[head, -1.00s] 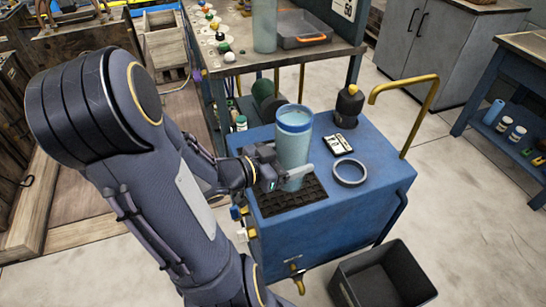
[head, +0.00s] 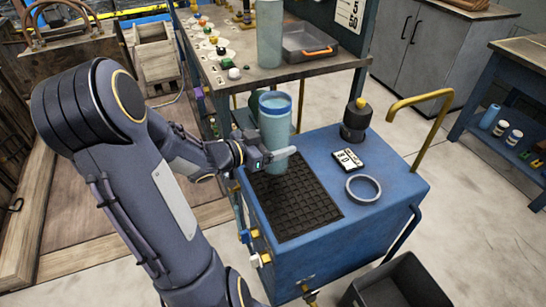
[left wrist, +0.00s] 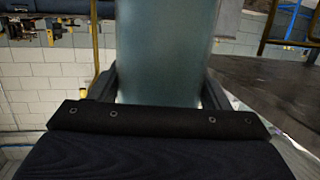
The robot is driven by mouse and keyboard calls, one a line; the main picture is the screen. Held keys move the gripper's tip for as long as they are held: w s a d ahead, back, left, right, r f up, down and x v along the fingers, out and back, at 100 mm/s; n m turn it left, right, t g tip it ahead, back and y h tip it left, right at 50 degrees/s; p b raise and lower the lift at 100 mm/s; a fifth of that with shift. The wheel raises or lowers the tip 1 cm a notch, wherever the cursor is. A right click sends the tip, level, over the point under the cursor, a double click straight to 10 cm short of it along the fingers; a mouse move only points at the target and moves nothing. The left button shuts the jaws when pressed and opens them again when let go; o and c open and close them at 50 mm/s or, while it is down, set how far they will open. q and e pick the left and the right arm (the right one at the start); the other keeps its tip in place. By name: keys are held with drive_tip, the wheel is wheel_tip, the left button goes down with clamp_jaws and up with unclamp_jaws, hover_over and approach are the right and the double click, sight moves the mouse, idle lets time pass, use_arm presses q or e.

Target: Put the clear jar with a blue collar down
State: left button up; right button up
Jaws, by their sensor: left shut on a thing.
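The clear jar with a blue collar (head: 274,128) is upright at the back left of the blue cart, by the far end of the black grid mat (head: 293,207). My left gripper (head: 272,160) is shut around its lower part. In the left wrist view the jar's pale wall (left wrist: 165,50) stands between the two fingers (left wrist: 160,92). I cannot tell whether the jar's base touches the mat or hangs just above it. My right gripper is not in view.
On the cart top (head: 385,205) are a grey ring (head: 363,189), a small black-and-white card (head: 347,160) and a dark bottle with a yellow cap (head: 357,120). Most of the mat is bare.

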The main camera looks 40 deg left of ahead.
use_arm(q)
drive_tip(key=shift+w+a+f+b, duration=0.25)
drive_tip(key=shift+w+a+f, duration=0.25)
drive_tip(key=shift+f, duration=0.25)
drive_tip(key=shift+w+a+f+b, duration=0.2)
drive_tip(key=shift+w+a+f, duration=0.15)
drive_tip(key=shift+a+f, duration=0.25)
drive_tip(key=shift+w+f+b, duration=0.15)
drive_tip(key=shift+f+b, duration=0.65)
drive_tip(key=shift+f, duration=1)
drive_tip(key=shift+f, duration=0.15)
drive_tip(key=o, duration=1.7)
drive_tip(key=shift+c, duration=0.2)
